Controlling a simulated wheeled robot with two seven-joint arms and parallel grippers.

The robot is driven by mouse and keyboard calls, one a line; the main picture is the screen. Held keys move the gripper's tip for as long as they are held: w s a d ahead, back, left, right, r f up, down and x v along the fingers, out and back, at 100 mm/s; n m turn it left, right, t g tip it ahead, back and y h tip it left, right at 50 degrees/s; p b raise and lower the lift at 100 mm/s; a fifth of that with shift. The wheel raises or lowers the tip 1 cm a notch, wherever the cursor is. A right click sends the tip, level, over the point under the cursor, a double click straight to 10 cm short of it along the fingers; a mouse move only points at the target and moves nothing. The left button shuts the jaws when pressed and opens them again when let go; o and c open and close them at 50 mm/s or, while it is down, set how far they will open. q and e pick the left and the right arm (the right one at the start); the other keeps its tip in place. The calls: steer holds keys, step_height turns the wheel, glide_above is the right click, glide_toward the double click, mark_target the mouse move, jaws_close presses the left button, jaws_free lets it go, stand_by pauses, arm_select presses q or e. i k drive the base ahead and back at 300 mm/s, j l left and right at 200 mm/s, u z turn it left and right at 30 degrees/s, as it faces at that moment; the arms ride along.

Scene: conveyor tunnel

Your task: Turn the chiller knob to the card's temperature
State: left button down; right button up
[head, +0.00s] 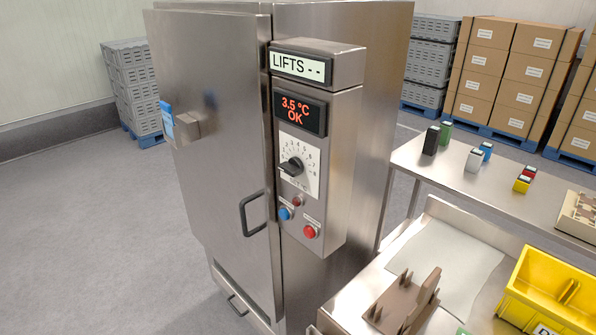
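The chiller knob (291,166) is black and sits on a white numbered dial (299,160) on the steel control box. Its long end points left and slightly down; the exact mark it meets is too small to tell. The display (300,111) above it reads 3.5 °C OK in red. A blue and white card-like sheet (167,122) is at the left part of the chiller door (215,80); its writing is not readable from here. Neither of my grippers is in the head view.
A sign (301,67) reads "LIFTS - -". Blue (284,214) and red (310,231) buttons sit below the dial, near the door handle (252,214). A bench at lower right holds a brown fixture (405,302) and yellow bin (548,290). Floor at left is clear.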

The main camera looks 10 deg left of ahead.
mark_target(294, 166)
steer(key=i+j, duration=0.1)
steer(key=j, duration=0.35)
steer(key=j+u, duration=0.1)
steer(key=j, duration=0.3)
steer(key=i+j, duration=0.15)
steer(key=j, duration=0.3)
steer(key=i+j+u, duration=0.1)
steer(key=j, duration=0.3)
steer(key=i+j, duration=0.15)
steer(key=j, duration=0.3)
steer(key=z, duration=1.2)
